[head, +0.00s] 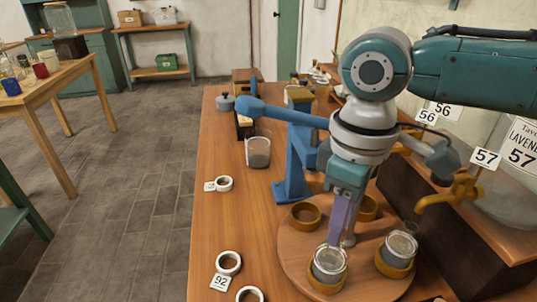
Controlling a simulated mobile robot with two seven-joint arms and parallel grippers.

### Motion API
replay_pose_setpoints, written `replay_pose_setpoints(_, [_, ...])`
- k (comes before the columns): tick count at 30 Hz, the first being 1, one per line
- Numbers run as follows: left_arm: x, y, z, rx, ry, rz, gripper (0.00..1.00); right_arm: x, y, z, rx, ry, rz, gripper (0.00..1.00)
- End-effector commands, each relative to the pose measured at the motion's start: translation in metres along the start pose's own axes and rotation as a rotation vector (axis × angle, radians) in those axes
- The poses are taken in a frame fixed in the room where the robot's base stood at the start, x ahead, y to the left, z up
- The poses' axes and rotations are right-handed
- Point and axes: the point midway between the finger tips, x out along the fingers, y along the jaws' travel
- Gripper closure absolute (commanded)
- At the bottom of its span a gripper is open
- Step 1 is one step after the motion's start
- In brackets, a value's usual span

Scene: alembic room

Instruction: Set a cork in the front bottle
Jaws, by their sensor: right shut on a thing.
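My right gripper (341,238) reaches down over the round wooden turntable (289,252), above the rear edge of the front bottle. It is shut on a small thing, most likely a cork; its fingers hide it. The front bottle (328,266) is clear glass with a dark lower part and stands upright in a yellow-brown ring. I cannot tell whether the held thing touches its mouth. A second glass bottle (397,255) stands in another ring at the right. Two more rings (305,215) (367,208) look empty. My left gripper is out of view.
A blue lever stand (291,191) rises behind the turntable. A yellow tap (450,191) juts in at the right. The table's left strip is mostly clear.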

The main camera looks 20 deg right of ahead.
Motion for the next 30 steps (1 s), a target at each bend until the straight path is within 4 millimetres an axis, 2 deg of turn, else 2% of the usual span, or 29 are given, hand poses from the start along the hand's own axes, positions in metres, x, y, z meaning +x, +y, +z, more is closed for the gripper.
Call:
replay_pose_setpoints(26, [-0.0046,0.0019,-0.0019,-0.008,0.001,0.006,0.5,0.0038,0.0003,0.0,0.0,0.0,0.001,1.0])
replay_pose_setpoints(27, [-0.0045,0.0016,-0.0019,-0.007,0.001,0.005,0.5,0.0038,0.0002,0.0,0.0,0.0,0.0,0.71])
replay_pose_setpoints(30, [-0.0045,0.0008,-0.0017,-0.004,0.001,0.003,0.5,0.0038,0.0002,0.0,0.0,0.0,0.0,0.6])
